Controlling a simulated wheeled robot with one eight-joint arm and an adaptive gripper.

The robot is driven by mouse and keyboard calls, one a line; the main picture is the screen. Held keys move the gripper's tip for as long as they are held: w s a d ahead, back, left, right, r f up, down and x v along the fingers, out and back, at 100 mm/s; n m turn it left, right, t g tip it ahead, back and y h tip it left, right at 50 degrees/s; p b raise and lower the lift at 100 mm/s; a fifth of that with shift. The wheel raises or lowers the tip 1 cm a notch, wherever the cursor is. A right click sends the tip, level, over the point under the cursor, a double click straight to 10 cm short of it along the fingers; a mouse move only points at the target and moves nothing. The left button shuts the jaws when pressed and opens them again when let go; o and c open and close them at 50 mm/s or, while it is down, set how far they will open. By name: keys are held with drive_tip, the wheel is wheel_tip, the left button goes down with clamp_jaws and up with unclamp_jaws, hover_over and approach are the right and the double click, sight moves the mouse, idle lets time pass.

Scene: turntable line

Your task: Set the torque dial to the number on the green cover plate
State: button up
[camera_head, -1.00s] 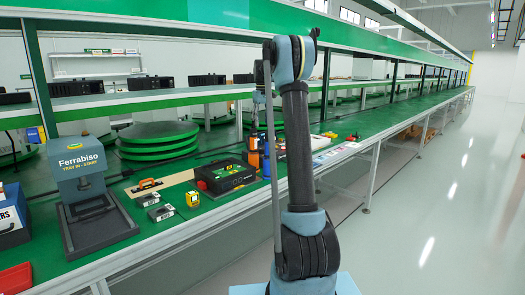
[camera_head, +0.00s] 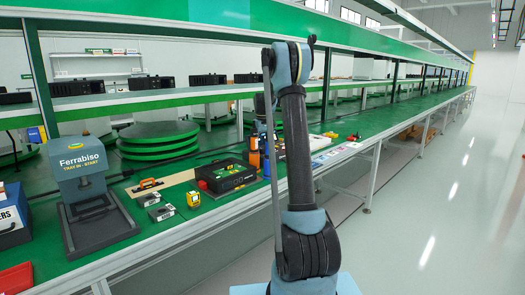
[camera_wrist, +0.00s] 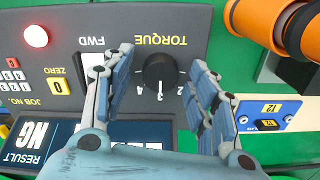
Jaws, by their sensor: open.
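The torque dial (camera_wrist: 160,73) is a round black knob on a dark grey panel, upside down in the wrist view. Its white mark appears to point down in the picture, near the printed 3, with 2 and 4 on either side. My gripper (camera_wrist: 162,62) is open, with one finger to the left of the dial and one to the right. Gaps show between both fingers and the knob. The panel seems to belong to the black box (camera_head: 225,176) on the bench in the head view, where my gripper is hard to make out. I cannot identify the green cover plate.
The panel has a red light (camera_wrist: 36,36), a yellow zero button (camera_wrist: 60,87) and a result screen (camera_wrist: 40,138). An orange and black cylinder (camera_wrist: 265,18) stands close by at the upper right.

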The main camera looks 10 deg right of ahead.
drive_tip(key=c, duration=1.1)
drive_tip(key=shift+m, duration=0.4)
drive_tip(key=m, duration=0.3)
drive_tip(key=shift+m, duration=2)
drive_tip(key=shift+w, duration=0.1)
